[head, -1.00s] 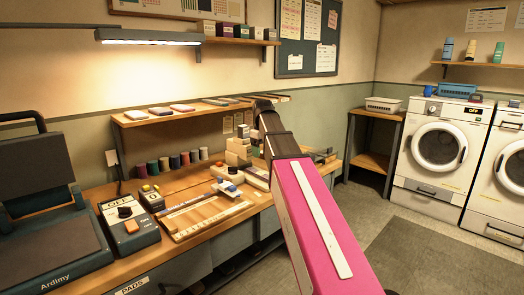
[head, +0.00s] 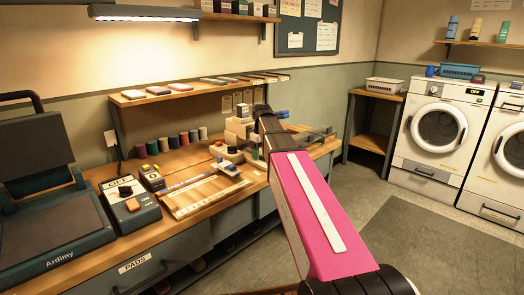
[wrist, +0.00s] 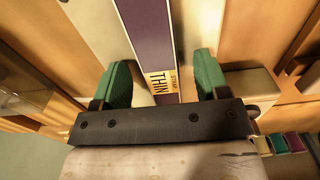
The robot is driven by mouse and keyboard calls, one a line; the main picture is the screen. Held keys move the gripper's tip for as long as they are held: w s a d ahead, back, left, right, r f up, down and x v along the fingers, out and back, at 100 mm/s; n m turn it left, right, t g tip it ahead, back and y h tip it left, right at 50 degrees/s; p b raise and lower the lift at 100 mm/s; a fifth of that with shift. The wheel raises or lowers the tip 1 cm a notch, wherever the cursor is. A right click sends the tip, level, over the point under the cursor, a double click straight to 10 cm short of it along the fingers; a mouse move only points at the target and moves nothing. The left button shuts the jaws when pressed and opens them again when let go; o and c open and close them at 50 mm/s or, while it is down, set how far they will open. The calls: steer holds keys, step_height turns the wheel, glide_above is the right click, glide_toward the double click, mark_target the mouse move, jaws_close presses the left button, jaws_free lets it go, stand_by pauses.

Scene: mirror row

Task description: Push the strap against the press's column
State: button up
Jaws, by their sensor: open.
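A long dark purple strip (wrist: 148,35) with pale edges runs away from my gripper in the wrist view. Its yellow label (wrist: 161,82) reads THIN, with smaller print that looks like "strap". My gripper (wrist: 163,62) is open, with one green finger on each side of the strip and visible gaps between. I cannot tell how far above or below the strip the fingertips are. In the head view my arm hides the fingers and the strip. A heat press (head: 40,215) marked Ardimy stands at the left; I cannot make out a press column.
A control box (head: 130,207), a wooden tray (head: 200,193) and several thread spools (head: 172,142) sit on the bench. A raised shelf (head: 190,90) runs behind. Floor (head: 365,225) is clear at the right.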

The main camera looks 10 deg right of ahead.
steer(key=shift+c, duration=0.3)
steer(key=c, duration=1)
steer(key=shift+w, duration=0.15)
